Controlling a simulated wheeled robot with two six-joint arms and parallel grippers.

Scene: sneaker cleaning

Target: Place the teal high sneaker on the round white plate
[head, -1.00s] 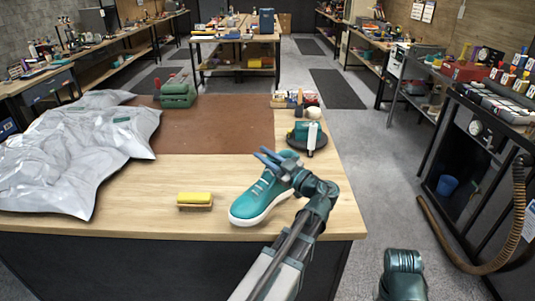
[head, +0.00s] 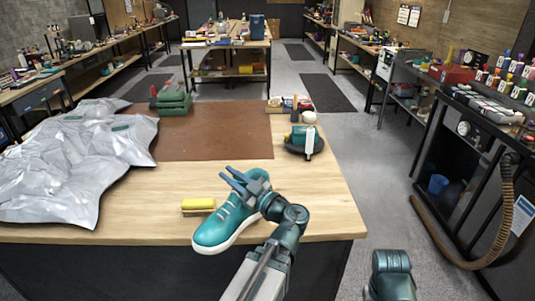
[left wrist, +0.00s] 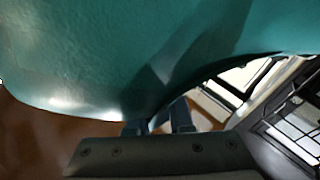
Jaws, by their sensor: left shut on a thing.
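The teal sneaker (head: 222,226) with a white sole is in the head view at the front edge of the wooden table, its toe pointing to the lower left. My left gripper (head: 228,178) is shut on the sneaker at its collar end. The toe overlaps the table's edge in the picture. In the left wrist view the sneaker's teal side (left wrist: 120,50) fills the top, and the finger parts (left wrist: 160,122) show below it. I cannot make out a round white plate in either view. My right gripper is not in view; only part of my right arm shows.
A yellow brush (head: 198,205) lies just left of the sneaker. A crumpled silver sheet (head: 70,165) covers the table's left side. A dark round base with a teal and white item (head: 305,142) stands at the right edge.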

